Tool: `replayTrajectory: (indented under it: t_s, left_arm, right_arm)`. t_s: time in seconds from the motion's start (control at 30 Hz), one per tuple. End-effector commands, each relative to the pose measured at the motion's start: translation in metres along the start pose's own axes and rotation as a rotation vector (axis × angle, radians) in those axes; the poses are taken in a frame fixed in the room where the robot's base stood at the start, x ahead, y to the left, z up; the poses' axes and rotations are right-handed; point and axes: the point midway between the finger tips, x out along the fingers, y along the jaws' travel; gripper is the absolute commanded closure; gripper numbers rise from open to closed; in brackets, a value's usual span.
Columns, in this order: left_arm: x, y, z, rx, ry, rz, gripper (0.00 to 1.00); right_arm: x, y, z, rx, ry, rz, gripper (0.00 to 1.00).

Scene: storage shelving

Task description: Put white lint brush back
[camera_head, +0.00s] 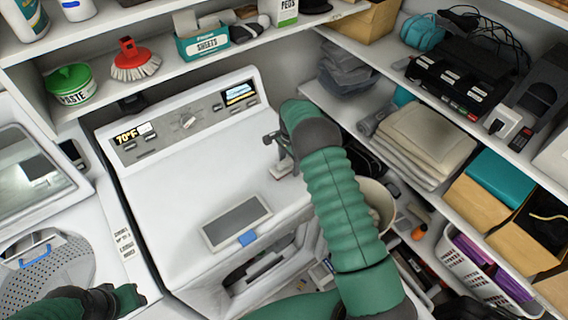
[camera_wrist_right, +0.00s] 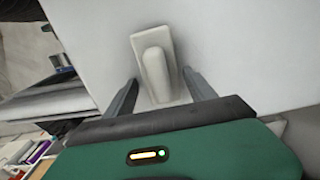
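A white lint brush (camera_head: 283,169) lies on the white top of the washing machine, at its right side in the head view. In the right wrist view the brush (camera_wrist_right: 153,66) shows as a flat pale base with a raised rounded handle. My right gripper (camera_head: 279,153) is just over it, pointing down. In the right wrist view its two fingers (camera_wrist_right: 160,78) are apart, one on each side of the brush's near part, with gaps visible. My left gripper (camera_head: 112,299) is low at the left in the head view; its fingers cannot be made out clearly.
A shelf above the machine holds a green-lidded tub (camera_head: 70,85), a red scrub brush (camera_head: 134,62) and a teal sheets box (camera_head: 203,43). Shelving at right holds folded towels (camera_head: 425,142) and a black device (camera_head: 460,82). The machine's top left of the gripper is clear.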

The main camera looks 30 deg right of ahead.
Motion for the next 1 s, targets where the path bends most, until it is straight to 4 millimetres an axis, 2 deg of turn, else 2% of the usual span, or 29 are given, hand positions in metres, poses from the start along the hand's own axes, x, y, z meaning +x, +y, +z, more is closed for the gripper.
replayTrajectory:
  t_s: [0.57, 0.67, 0.7, 0.77, 1.0]
  left_arm:
    - [-0.001, 0.000, 0.000, 0.001, 0.000, 0.000, 0.64]
    - [-0.008, 0.000, -0.002, 0.001, 0.000, 0.000, 0.64]
    - [-0.001, 0.000, -0.001, 0.001, 0.001, 0.000, 0.64]
    - [0.003, 0.000, 0.000, 0.001, 0.001, 0.000, 0.64]
    - [0.017, 0.001, 0.004, 0.002, 0.000, 0.000, 0.64]
  right_arm:
    - [-0.003, -0.002, 0.007, 0.000, 0.009, 0.002, 0.34]
    - [-0.011, -0.001, 0.005, 0.001, 0.006, 0.001, 0.34]
    - [-0.012, -0.002, 0.004, 0.001, 0.007, -0.002, 0.34]
    - [-0.022, -0.002, 0.003, 0.001, 0.006, -0.003, 0.34]
    - [-0.085, -0.002, 0.005, 0.000, 0.007, -0.004, 0.34]
